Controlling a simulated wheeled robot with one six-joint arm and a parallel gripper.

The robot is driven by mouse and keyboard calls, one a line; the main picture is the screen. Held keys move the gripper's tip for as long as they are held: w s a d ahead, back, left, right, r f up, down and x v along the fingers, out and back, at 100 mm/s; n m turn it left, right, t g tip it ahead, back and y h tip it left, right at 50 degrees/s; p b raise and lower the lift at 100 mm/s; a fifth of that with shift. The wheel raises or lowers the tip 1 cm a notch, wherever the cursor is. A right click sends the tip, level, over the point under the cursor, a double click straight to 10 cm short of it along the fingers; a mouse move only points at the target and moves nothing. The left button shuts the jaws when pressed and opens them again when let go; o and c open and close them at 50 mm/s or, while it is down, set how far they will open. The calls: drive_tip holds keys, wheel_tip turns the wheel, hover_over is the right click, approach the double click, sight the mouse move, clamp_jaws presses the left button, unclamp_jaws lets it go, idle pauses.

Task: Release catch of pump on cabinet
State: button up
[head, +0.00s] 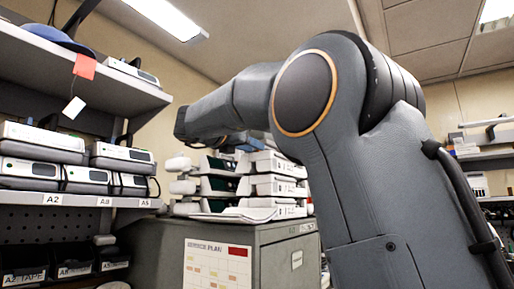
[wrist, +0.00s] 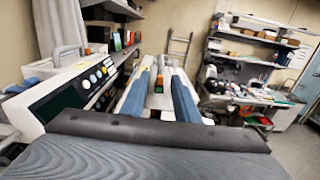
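A stack of white and dark pumps (head: 275,188) sits on the grey cabinet (head: 283,262) in the head view, partly behind my arm. In the wrist view a white pump (wrist: 58,103) with a dark screen and several round buttons is close on the left. Its catch cannot be made out. My gripper (wrist: 163,68) shows in the wrist view with its two blue-grey fingers apart and nothing clearly held between them. The gripper is to the right of that pump's front. In the head view my arm hides most of the gripper, so contact cannot be told.
Shelves at left hold several more pumps (head: 40,143) above labelled bins (head: 75,264). A service plan sheet (head: 217,264) is on the cabinet. In the wrist view, a cluttered bench (wrist: 248,98) stands at right, with open floor (wrist: 295,150) in front.

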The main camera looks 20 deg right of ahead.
drive_tip(key=shift+p+x, duration=0.4)
drive_tip(key=shift+x, duration=1.4)
drive_tip(key=shift+s, duration=0.1)
clamp_jaws()
drive_tip(key=shift+a, duration=0.1)
